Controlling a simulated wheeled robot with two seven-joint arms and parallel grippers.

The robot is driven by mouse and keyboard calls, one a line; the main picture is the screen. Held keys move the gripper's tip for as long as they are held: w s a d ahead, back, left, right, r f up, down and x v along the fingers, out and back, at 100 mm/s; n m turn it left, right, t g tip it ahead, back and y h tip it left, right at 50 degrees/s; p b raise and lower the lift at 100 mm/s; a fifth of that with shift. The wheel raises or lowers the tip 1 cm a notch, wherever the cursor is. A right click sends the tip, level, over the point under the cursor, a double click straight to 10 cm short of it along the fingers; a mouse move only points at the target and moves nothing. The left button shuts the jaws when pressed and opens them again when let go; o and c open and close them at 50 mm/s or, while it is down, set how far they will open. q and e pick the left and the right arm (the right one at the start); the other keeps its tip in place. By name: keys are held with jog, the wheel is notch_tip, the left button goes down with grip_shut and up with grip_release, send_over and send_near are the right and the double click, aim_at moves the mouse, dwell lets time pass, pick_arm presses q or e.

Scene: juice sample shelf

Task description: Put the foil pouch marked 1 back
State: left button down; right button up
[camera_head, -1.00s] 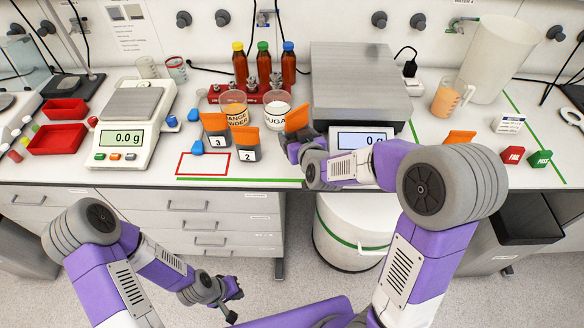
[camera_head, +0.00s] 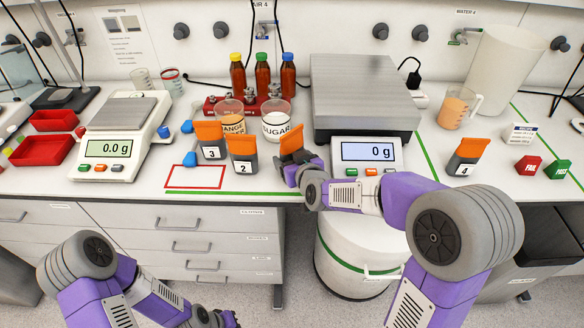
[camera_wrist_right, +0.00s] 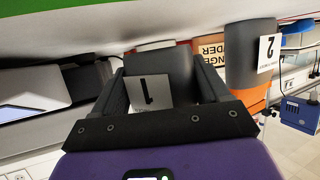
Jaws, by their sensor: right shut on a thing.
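The foil pouch marked 1 has an orange top (camera_head: 291,138) and a grey body, and it leans slightly in the head view. My right gripper (camera_head: 294,165) is shut on its grey body; its upside-down "1" label (camera_wrist_right: 152,91) shows between the fingers in the right wrist view. I cannot tell whether its base touches the table. Pouch 2 (camera_head: 243,155) stands just left of it, and pouch 3 (camera_head: 211,140) stands beyond that. Pouch 4 (camera_head: 467,157) stands apart at the right. My left gripper (camera_head: 215,318) is low at the bottom edge, mostly cut off.
Cups marked sugar (camera_head: 277,125) and orange powder (camera_head: 232,122) stand close behind the pouches. A large scale (camera_head: 365,100) is right of my right gripper. A red outlined rectangle (camera_head: 195,187) on the table is empty. A small scale (camera_head: 118,140) stands left.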

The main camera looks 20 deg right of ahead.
pick_arm(q)
jog(key=shift+f, duration=0.4)
pick_arm(e)
jog(key=shift+f, duration=0.65)
jog(key=shift+f, duration=0.15)
jog(key=o, duration=1.3)
pick_arm(q)
jog(key=shift+f, duration=0.1)
pick_arm(e)
jog(key=shift+o, duration=0.2)
